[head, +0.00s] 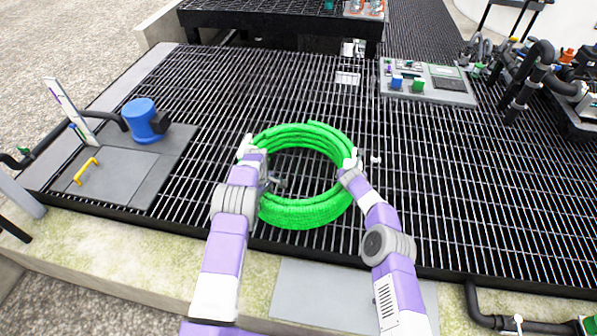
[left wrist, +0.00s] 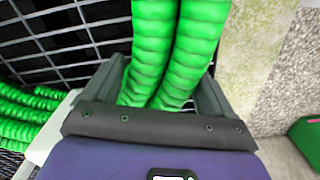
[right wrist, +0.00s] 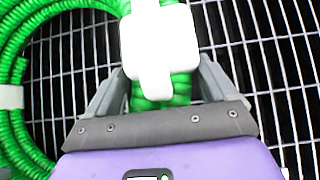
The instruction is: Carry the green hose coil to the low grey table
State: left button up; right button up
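The green hose coil (head: 306,212) is a thick ring with white straps, in the middle of the head view over the dark grating. My left gripper (head: 250,158) is at the coil's left side. In the left wrist view its fingers close on two green strands (left wrist: 165,50). My right gripper (head: 350,166) is at the right side. In the right wrist view its fingers press both sides of the coil by a white strap (right wrist: 160,50). Whether the coil touches the grating is unclear. A low dark-grey table (head: 280,20) with a grated top stands at the far edge.
A blue motor-like part (head: 145,120) and a yellow handle (head: 86,170) are on a grey plate at left. A grey panel with small blocks (head: 428,84) lies at back right. Black pipework (head: 525,80) stands at far right. The grating between coil and table is mostly clear.

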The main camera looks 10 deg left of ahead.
aim_at(353, 166)
pick_arm(q)
grip_shut()
pick_arm(e)
jog(key=shift+d, duration=0.1)
grip_shut()
pick_arm(q)
jog(key=shift+r, duration=0.15)
pick_arm(e)
jog(key=shift+w+r, duration=0.1)
jog(key=shift+r, duration=0.05)
pick_arm(q)
jog(key=shift+r, duration=0.1)
pick_arm(e)
jog(key=shift+r, duration=0.1)
